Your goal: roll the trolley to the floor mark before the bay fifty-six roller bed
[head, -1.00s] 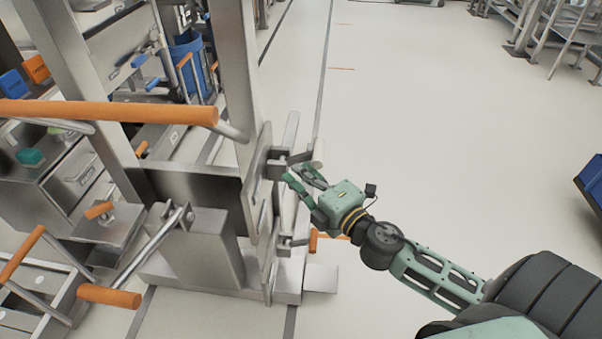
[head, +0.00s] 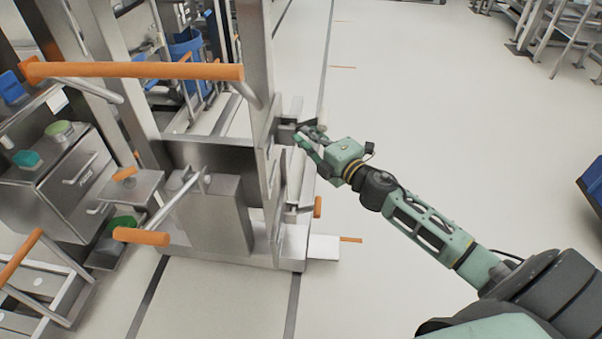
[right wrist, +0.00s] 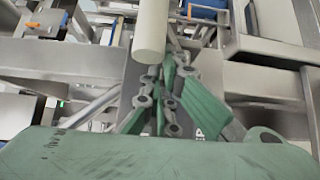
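The metal trolley (head: 215,218), with a tall upright frame and an orange push bar (head: 140,71), stands at left centre in the head view. My right gripper (head: 308,134) is at its right side, by a small bracket with a short bar. The fingers overlap the bracket, so whether they grip it is unclear. In the right wrist view the fingers (right wrist: 167,100) sit close below a pale cylinder (right wrist: 151,30); their gap is hard to make out. My left gripper is out of view. No bay number is readable. Short orange floor lines (head: 342,67) show beyond the trolley.
A grey cabinet (head: 70,172) with green and teal buttons stands at the left. A blue bin (head: 188,52) and metal frames are behind the trolley. Metal racks (head: 560,35) stand at the far right and a blue object (head: 592,190) at the right edge. The floor between is clear.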

